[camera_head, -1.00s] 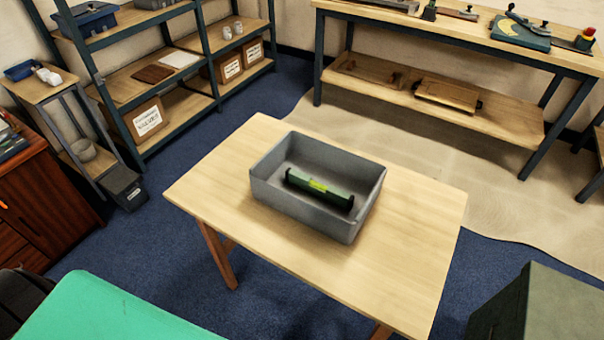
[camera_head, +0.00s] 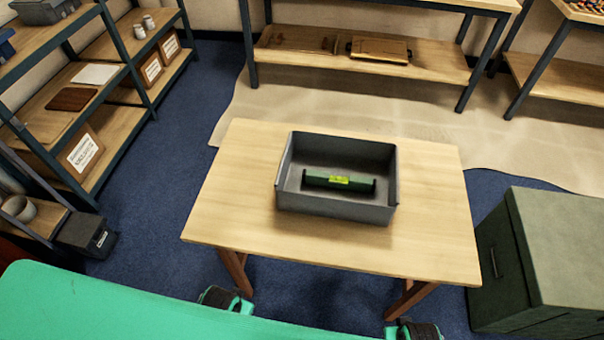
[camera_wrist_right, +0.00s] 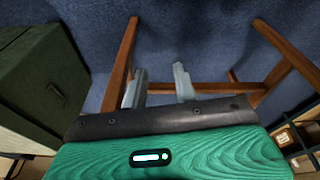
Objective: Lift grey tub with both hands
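The grey tub (camera_head: 336,206) is an open rectangular box standing upright on the wooden table (camera_head: 240,215), a little right of its middle. A dark green bar with a yellow-green middle, like a spirit level (camera_head: 338,181), lies inside it. In the right wrist view my right gripper (camera_wrist_right: 159,86) has its two fingers apart with nothing between them, below the tabletop among the table legs. In the head view, dark and teal parts of my arms show low at the table's near side, the left one (camera_head: 226,299) and the right one; their fingers cannot be made out. Neither touches the tub.
A green cabinet (camera_head: 545,255) stands close to the table's right side. Shelving (camera_head: 112,93) runs along the left, and a workbench (camera_head: 345,68) stands behind. The tabletop around the tub is bare.

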